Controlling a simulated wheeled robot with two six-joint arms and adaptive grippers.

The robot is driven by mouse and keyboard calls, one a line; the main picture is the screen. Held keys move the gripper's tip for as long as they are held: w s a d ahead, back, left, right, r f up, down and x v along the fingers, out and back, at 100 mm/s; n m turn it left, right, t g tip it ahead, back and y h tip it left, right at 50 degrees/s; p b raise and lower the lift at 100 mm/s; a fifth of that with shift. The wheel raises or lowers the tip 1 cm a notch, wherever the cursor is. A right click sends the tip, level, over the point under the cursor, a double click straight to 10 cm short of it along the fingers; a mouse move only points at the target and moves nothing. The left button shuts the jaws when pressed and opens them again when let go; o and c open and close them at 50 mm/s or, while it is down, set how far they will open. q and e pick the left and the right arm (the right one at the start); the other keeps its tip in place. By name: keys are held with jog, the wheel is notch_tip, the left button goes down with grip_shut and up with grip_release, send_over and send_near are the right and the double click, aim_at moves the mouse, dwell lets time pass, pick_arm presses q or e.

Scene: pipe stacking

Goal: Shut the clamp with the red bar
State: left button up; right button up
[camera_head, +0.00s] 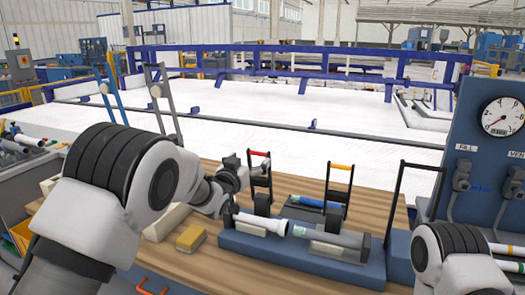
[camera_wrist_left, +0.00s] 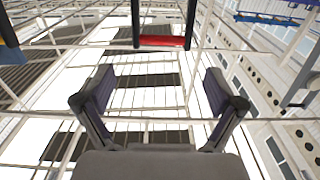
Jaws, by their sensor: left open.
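The clamp with the red bar (camera_head: 259,154) stands with its black lever frame upright at the left end of the blue fixture (camera_head: 262,250). A white pipe (camera_head: 262,222) lies in the fixture by its foot. My left gripper (camera_head: 238,172) is just left of the upright frame, near the height of the red bar. In the left wrist view the gripper (camera_wrist_left: 158,92) is open and empty between its fingers. The red bar (camera_wrist_left: 162,41) shows ahead of the fingertips there, apart from them. My right arm shows at the lower right; its gripper is out of view.
A second clamp with a yellow bar (camera_head: 341,166) stands upright to the right. A grey pipe (camera_head: 340,236) lies in the fixture. A black-handled frame (camera_head: 420,165) and a blue gauge panel (camera_head: 490,130) stand further right. A yellow block (camera_head: 190,238) lies on the wooden table.

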aim_at(258, 153)
pick_arm(q)
jog(key=x, duration=0.2)
jog(key=p+x, duration=0.1)
jog(key=x, duration=0.4)
jog(key=shift+w+f+p, duration=0.2)
jog(key=shift+f+p, duration=0.1)
jog(key=shift+f, duration=0.05)
jog(key=c, duration=1.5)
jog(key=s+a+f+t+b, duration=0.1)
jog(key=s+t+b, duration=0.1)
jog(key=b, duration=0.5)
jog(key=s+a+f+t+h+b, duration=0.1)
jog(key=s+f+t+b, duration=0.1)
jog(key=s+b, duration=0.2)
jog(key=s+a+f+t+h+b, duration=0.1)
jog(key=s+b, duration=0.3)
jog(key=b, duration=0.6)
jog(key=shift+a+f+t, duration=0.15)
jog(key=shift+f+t, duration=0.55)
jog(key=shift+t, duration=0.1)
jog(key=shift+c, duration=0.2)
jog(key=shift+w, duration=0.1)
jog(key=o, duration=1.5)
jog(key=shift+o, duration=0.2)
